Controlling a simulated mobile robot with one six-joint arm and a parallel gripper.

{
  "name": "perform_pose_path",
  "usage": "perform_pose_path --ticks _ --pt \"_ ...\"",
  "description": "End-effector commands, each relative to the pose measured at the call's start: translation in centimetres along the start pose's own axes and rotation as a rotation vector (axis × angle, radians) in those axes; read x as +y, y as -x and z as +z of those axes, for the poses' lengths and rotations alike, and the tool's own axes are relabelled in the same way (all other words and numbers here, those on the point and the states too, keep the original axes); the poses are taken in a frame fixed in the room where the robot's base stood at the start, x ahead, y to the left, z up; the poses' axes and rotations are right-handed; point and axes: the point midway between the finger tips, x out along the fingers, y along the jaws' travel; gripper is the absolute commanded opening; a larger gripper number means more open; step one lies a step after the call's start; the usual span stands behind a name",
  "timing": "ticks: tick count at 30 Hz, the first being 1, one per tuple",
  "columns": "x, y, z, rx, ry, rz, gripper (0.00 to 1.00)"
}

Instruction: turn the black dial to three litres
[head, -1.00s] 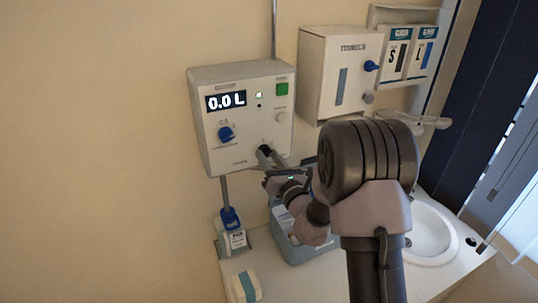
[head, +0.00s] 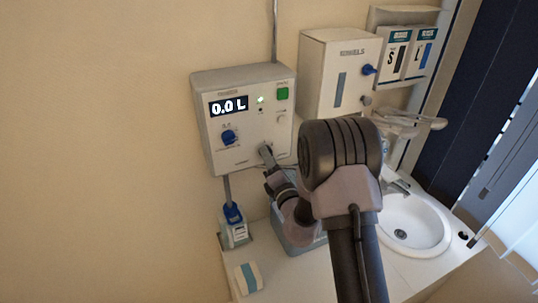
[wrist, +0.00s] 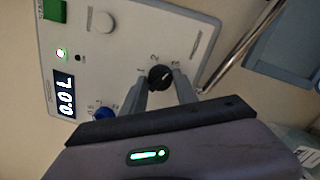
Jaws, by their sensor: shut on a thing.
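The white dispenser box (head: 205,145) hangs on the wall. Its screen (head: 229,106) reads 0.0 L, also in the wrist view (wrist: 65,95). The black dial (wrist: 160,78) sits low on the panel's right side, with 1, 2 and 3 printed around it. My gripper (wrist: 161,86) is shut on the dial, one finger on each side. In the head view my gripper (head: 267,152) hides most of the dial. I cannot tell clearly which number the dial points to.
A blue knob (head: 228,136) sits left on the same panel. A green button (head: 282,93) is at its upper right. A towel box (head: 323,75) hangs to the right, and a sink (head: 415,222) is below. A blue-capped bottle (head: 236,228) stands under the box.

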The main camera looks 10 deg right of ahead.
Motion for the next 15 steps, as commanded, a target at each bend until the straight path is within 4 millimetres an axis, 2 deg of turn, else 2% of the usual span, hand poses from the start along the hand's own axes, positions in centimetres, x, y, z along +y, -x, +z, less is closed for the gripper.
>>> perform_pose_path --ticks 15 --pt "-0.02 0.0 -0.05 -0.004 -0.059 -0.007 0.0"
